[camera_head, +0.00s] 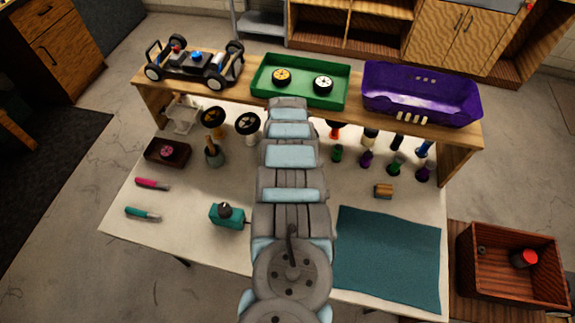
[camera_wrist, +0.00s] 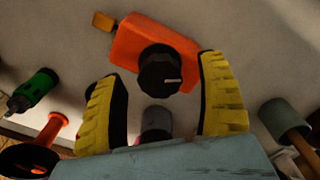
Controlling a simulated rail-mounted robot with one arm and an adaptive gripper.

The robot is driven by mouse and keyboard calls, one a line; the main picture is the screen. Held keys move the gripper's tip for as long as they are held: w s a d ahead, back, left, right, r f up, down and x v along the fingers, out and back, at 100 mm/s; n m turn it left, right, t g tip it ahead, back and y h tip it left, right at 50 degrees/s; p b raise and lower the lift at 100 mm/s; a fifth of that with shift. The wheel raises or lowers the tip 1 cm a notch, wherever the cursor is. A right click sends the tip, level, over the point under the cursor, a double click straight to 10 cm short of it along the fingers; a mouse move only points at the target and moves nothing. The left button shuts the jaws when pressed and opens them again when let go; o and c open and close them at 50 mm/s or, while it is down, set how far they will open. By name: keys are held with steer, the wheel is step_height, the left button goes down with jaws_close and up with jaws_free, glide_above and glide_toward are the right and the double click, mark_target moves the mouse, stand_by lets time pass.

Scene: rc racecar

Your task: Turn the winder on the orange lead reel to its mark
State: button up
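The orange lead reel (camera_wrist: 142,42) lies in the upper middle of the wrist view, on the pale table top. Its winder (camera_wrist: 157,70) is a round black knob with a short white line pointing right. I cannot make out a separate mark on the orange body. My gripper (camera_wrist: 160,68) has two yellow ribbed fingers, spread wide, one on each side below and around the knob. They are open and nothing is between them in contact. In the head view my own arm hides the reel and the gripper.
A teal box with a black knob (camera_head: 227,215) stands left of my arm. A teal mat (camera_head: 388,258) lies front right, a small wooden block (camera_head: 383,191) behind it. A raised shelf (camera_head: 240,93) holds a car chassis, green tray (camera_head: 300,98) and purple shell (camera_head: 420,95). Several tools stand beneath it.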

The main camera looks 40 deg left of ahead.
steer(key=c, duration=1.1)
steer(key=shift+c, duration=0.2)
steer(key=shift+m, duration=1.8)
steer(key=shift+m+p, duration=0.35)
steer(key=shift+m, duration=0.35)
steer(key=o, duration=1)
